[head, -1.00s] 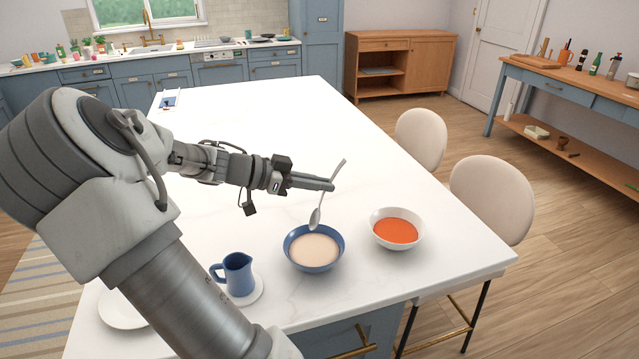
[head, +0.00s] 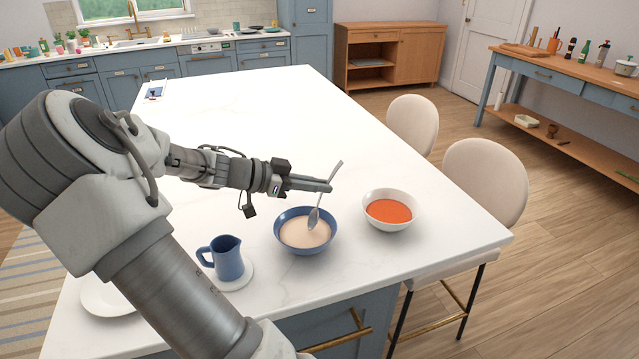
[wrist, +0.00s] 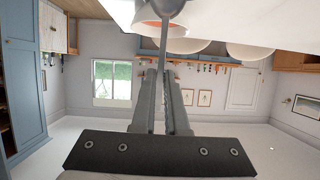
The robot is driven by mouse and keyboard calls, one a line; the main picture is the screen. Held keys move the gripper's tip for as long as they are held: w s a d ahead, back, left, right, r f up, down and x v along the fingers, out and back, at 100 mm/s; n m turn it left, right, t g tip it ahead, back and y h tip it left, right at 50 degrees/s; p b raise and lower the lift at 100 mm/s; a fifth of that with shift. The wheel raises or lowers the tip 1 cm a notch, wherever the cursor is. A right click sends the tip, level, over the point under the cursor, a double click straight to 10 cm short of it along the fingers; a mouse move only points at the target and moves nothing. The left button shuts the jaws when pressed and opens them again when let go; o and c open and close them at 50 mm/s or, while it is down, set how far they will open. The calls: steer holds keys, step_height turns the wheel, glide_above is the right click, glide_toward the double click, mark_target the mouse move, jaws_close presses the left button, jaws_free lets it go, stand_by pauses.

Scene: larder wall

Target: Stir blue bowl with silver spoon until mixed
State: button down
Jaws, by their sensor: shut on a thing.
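The blue bowl (head: 282,240) stands on the white island near its front edge and holds a pale, creamy liquid. My gripper (head: 328,186) is shut on the silver spoon (head: 336,172), gripping its handle. The spoon hangs tilted, bowl end down, over the blue bowl. Its tip overlaps the liquid in the head view; I cannot tell whether it touches. In the wrist view, the spoon handle (wrist: 165,50) runs up from between my gripper's fingers (wrist: 163,85).
A white bowl (head: 390,224) of orange-red liquid stands close on the right. A blue jug (head: 228,258) on a white saucer (head: 240,282) stands on the left. A white plate (head: 100,300) lies further left. Chairs line the right side. The island's far part is mostly clear.

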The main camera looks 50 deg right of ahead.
mark_target(318, 203)
steer(key=shift+w+a+f+b, duration=0.15)
steer(key=shift+a+f+b, duration=0.1)
steer(key=shift+f+b, duration=0.4)
steer(key=shift+w+a+f+b, duration=0.2)
steer(key=shift+f+b, duration=0.25)
steer(key=shift+f, duration=0.25)
steer(key=shift+w+a+f+b, duration=0.1)
steer(key=shift+a+f+b, duration=0.15)
steer(key=shift+f+b, duration=0.4)
steer(key=shift+f, duration=0.1)
steer(key=shift+a, duration=0.2)
